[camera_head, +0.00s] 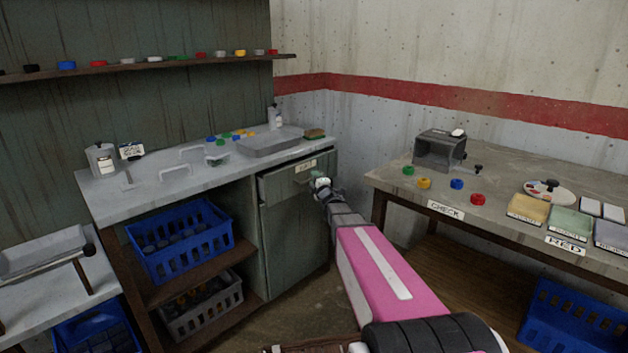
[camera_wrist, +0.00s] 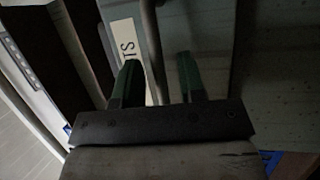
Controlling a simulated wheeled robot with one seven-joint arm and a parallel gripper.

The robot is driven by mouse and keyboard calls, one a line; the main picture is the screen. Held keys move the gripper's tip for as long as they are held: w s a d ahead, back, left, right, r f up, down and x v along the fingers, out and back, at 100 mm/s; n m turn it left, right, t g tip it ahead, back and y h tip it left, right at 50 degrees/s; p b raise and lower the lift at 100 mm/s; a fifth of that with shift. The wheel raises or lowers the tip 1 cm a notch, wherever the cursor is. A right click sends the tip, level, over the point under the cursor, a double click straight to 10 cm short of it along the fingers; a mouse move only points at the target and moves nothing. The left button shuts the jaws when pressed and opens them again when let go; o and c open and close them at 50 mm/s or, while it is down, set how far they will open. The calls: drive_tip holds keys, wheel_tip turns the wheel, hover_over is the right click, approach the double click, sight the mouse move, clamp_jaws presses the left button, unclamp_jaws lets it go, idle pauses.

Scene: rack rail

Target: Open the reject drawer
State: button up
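The reject drawer (camera_head: 284,184) is the grey-green front under the right end of the counter, with a small white label (camera_head: 306,165). It looks shut. My gripper (camera_head: 321,184) is in front of the drawer's right half and hides part of it. In the wrist view my gripper's two dark green fingers (camera_wrist: 159,82) are apart. A grey bar handle (camera_wrist: 150,42) runs between them, and the label (camera_wrist: 127,42) shows beside it, partly hidden, with the letters "TS" visible. I cannot see whether either finger touches the bar.
A cabinet door (camera_head: 291,240) is below the drawer. The counter (camera_head: 140,190) holds a grey tray (camera_head: 270,145) and coloured caps. A blue crate (camera_head: 180,245) sits on the shelf at left. A work table (camera_head: 490,190) stands close on the right.

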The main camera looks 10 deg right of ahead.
drive_tip(key=shift+w+a+r, duration=0.1)
drive_tip(key=shift+w+a, duration=0.05)
drive_tip(key=shift+w, duration=0.25)
clamp_jaws()
drive_tip(key=s+d, duration=0.8)
drive_tip(key=s, duration=0.4)
drive_tip(key=shift+d, duration=0.35)
unclamp_jaws()
